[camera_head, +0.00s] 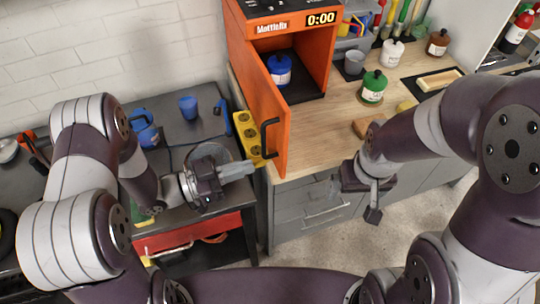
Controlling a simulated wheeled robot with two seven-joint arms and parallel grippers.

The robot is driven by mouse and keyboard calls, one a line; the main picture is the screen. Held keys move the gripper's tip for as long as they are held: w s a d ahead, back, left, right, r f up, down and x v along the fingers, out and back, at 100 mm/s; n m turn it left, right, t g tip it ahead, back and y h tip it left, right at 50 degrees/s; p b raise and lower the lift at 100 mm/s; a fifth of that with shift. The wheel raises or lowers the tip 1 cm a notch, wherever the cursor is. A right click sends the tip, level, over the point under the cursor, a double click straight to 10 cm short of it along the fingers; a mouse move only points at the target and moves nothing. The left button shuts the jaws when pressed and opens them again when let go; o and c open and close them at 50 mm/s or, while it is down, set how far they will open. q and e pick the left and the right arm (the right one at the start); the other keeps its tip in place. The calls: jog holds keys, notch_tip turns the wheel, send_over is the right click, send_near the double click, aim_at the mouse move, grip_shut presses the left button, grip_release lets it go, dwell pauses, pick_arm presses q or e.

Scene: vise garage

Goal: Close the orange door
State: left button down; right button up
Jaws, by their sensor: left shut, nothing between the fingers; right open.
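The orange door (264,113) belongs to an orange microwave-like box (309,43) on the wooden counter. The door stands open, swung out toward me on its left hinge, with a dark handle (267,139) on its face. A blue pot (279,69) is inside the box. My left gripper (248,171) is shut and empty, just left of the door's lower edge; I cannot tell whether it touches the door. My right gripper (357,196) is open and empty, in front of the counter's front edge, right of the door.
A green-lidded jar (373,87) and a grey cup (354,61) stand on the counter right of the box. A yellow holed block (246,134) lies left of the door. A dark worktop (179,129) holds a blue mug (188,107). Grey drawers (314,208) are below the counter.

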aim_at(282, 155)
pick_arm(q)
jog(key=p+x, duration=0.1)
jog(key=x, duration=0.6)
jog(key=shift+f, duration=0.1)
jog(key=shift+w, duration=0.1)
